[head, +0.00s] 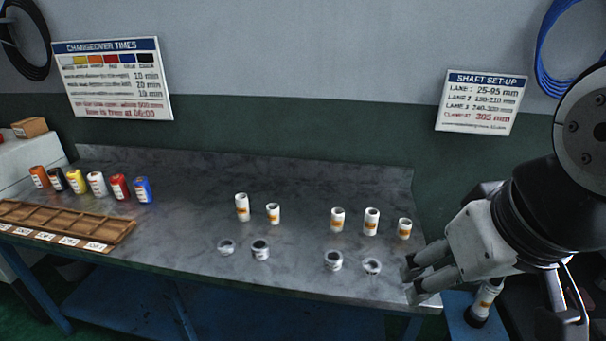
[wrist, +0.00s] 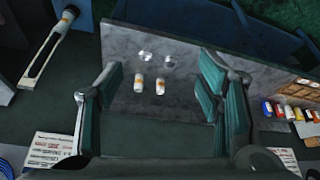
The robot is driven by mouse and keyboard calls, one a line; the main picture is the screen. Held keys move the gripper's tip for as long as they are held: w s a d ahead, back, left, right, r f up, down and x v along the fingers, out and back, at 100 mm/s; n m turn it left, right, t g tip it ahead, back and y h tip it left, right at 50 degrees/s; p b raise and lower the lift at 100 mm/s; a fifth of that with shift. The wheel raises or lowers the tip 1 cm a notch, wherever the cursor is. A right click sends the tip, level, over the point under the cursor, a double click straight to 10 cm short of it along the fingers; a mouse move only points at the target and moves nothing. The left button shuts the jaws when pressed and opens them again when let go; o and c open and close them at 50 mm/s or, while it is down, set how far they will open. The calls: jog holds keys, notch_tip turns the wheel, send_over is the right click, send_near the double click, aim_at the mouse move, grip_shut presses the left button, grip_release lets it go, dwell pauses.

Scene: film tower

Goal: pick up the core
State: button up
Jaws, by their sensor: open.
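Several white cores with orange bands stand upright on the grey bench. In the head view a left pair holds a taller core (head: 242,207) and a shorter core (head: 273,213). To the right stand three more: a core (head: 337,220), a core (head: 371,221) and a core (head: 404,228). My gripper (head: 412,280) is open and empty at the bench's right front corner, apart from the cores. In the wrist view two cores, one on the left (wrist: 138,82) and one on the right (wrist: 160,86), appear between my spread fingers, some distance beyond them.
Short rings, including a pale ring (head: 226,247) and a dark-centred ring (head: 260,249), lie in front of the cores. Coloured canisters (head: 119,187) and a wooden divided tray (head: 70,222) occupy the left. A white-and-orange cylinder (head: 486,298) is low at right. The bench (head: 180,235) is clear left of the cores.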

jog(key=w+d+f+n+g+h+b, duration=0.25)
jog(key=w+f, duration=0.25)
jog(key=w, duration=0.3)
jog(key=w+d+f+n+g+h+b, duration=0.1)
jog(key=w+f+n+b, duration=0.35)
jog(key=w, duration=0.35)
jog(key=n+t+h+b, duration=0.9)
jog(key=n+h+b, duration=0.25)
jog(key=n, duration=0.55)
send_near(333, 213)
jog(key=shift+s+a+r+g, duration=0.2)
jog(key=shift+s+a+g, duration=0.05)
jog(key=shift+s+a, duration=0.35)
jog(key=shift+w+d, duration=0.1)
jog(key=b+x, duration=0.1)
jog(key=x, duration=0.7)
jog(key=shift+w+d, duration=0.15)
jog(key=b+x, duration=0.1)
jog(key=x, duration=0.4)
jog(key=shift+w+f, duration=0.15)
jog(key=shift+c, duration=0.6)
